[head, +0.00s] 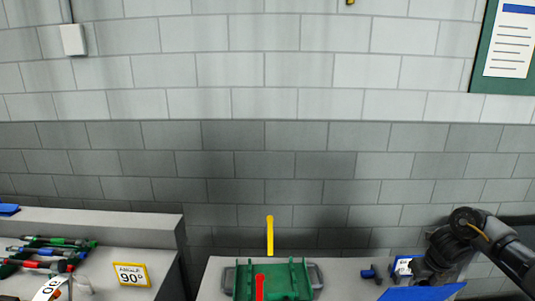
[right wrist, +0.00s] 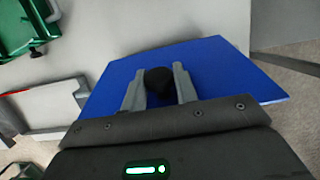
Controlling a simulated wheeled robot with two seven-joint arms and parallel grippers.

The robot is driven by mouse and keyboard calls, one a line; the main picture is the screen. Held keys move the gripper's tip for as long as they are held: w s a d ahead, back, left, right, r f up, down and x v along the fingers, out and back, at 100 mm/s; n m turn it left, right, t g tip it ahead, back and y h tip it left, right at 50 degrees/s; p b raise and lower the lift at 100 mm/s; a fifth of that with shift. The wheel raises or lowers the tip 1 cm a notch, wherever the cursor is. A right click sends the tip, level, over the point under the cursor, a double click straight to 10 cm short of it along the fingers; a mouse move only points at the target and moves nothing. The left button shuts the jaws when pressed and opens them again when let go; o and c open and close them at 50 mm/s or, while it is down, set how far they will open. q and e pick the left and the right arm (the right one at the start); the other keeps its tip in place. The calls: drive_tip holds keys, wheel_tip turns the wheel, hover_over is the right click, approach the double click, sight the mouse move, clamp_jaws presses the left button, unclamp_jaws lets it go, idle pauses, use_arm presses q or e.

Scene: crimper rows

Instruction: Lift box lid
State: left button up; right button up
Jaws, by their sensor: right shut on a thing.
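The box lid is a flat blue panel (right wrist: 220,70) with a black knob (right wrist: 158,80), seen in the right wrist view. My right gripper (right wrist: 159,74) has its two grey fingers on either side of the knob, shut on it. In the head view a blue panel edge (head: 425,293) shows at the bottom right, below my dark right gripper (head: 428,276). What lies under the lid is hidden, and I cannot tell whether the lid touches anything below. My left gripper is not in view.
A green fixture (head: 243,283) with grey handles, a red lever and a yellow lever stands on the middle bench. A block wall is behind.

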drive_tip(key=w+b, duration=0.5)
drive_tip(key=w, duration=0.2)
drive_tip(key=shift+f, duration=0.2)
drive_tip(key=shift+d, duration=0.1)
drive_tip(key=o, duration=0.8)
drive_tip(key=shift+s, duration=0.1)
